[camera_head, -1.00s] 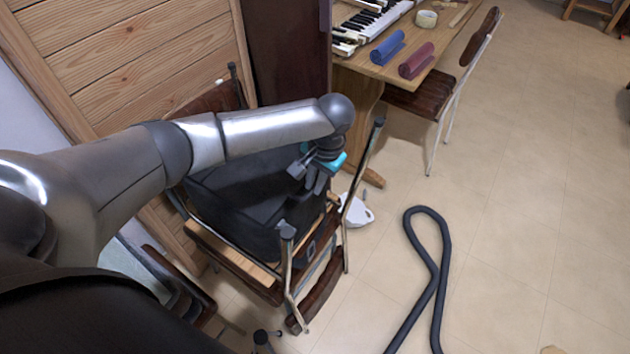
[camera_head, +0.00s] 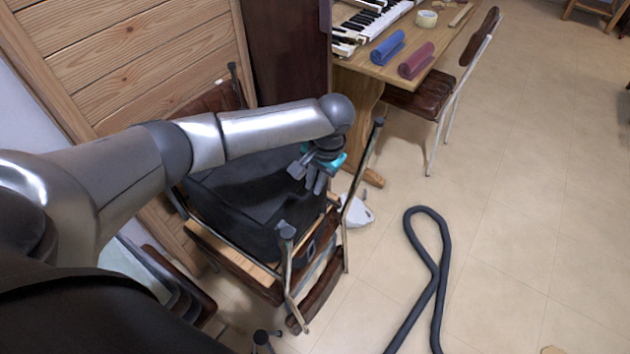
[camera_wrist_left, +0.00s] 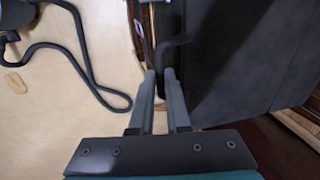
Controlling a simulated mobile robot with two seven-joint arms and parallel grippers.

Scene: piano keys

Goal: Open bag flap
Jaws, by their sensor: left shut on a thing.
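The black bag (camera_head: 235,207) rests on an upturned wooden chair in the head view. Its dark side also fills the right of the left wrist view (camera_wrist_left: 245,60). My left gripper (camera_head: 318,186) is at the bag's right edge, fingers pointing down. In the left wrist view its fingertips (camera_wrist_left: 160,76) are close together on the dark edge of the bag flap (camera_wrist_left: 171,52). The exact grip is hard to make out. My right gripper is not in view.
Metal chair legs (camera_head: 361,172) stand up just right of the gripper. A dark hose (camera_head: 440,262) loops on the open floor. A table (camera_head: 372,68) with a keyboard and blue and red rolls stands behind, with a chair (camera_head: 436,85) beside it.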

